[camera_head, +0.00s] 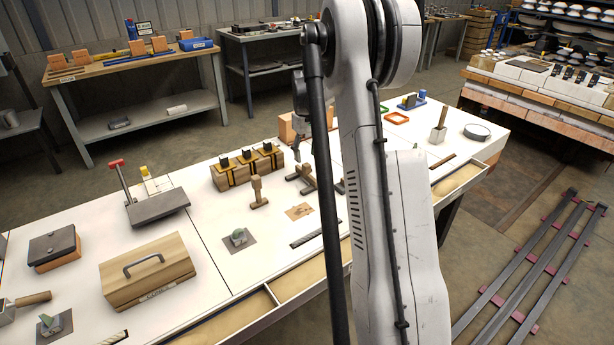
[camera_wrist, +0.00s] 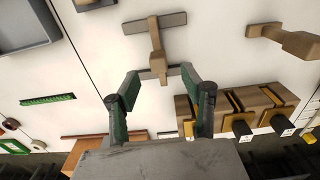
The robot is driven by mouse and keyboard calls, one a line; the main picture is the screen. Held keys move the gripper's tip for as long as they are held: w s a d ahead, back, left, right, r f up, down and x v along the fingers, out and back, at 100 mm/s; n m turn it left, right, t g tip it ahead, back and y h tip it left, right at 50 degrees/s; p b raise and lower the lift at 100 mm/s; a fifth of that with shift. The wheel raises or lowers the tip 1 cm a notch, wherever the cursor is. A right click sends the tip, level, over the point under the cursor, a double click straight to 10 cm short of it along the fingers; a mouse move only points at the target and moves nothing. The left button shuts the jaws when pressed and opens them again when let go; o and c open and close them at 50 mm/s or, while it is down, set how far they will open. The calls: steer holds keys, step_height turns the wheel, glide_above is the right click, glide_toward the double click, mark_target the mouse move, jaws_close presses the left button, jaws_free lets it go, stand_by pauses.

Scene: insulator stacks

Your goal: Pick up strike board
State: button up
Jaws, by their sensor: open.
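A tool with a brown wooden bar and grey crosspieces, which looks like the strike board, lies on the white table in the wrist view (camera_wrist: 156,45) and the head view (camera_head: 305,173). My gripper (camera_wrist: 160,76) is open and empty. Its green-padded fingers appear on either side of the tool's nearer crosspiece in the wrist view. I cannot tell the height gap, and no grip shows. In the head view my arm hides part of the gripper and the table around the tool.
Wooden blocks with black tops (camera_head: 247,165) stand beside the tool. A wooden T-shaped tool (camera_head: 258,192) lies to its left in the head view. A wooden box with a handle (camera_head: 149,270) is at the front left. A grey tray (camera_wrist: 25,22) and a green-toothed strip (camera_wrist: 47,99) are nearby.

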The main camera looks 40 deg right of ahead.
mark_target(306, 174)
step_height(306, 174, down, 9)
steer(key=shift+d+f+b, duration=0.1)
steer(key=shift+d+b, duration=0.05)
steer(key=shift+b, duration=0.45)
jaws_close()
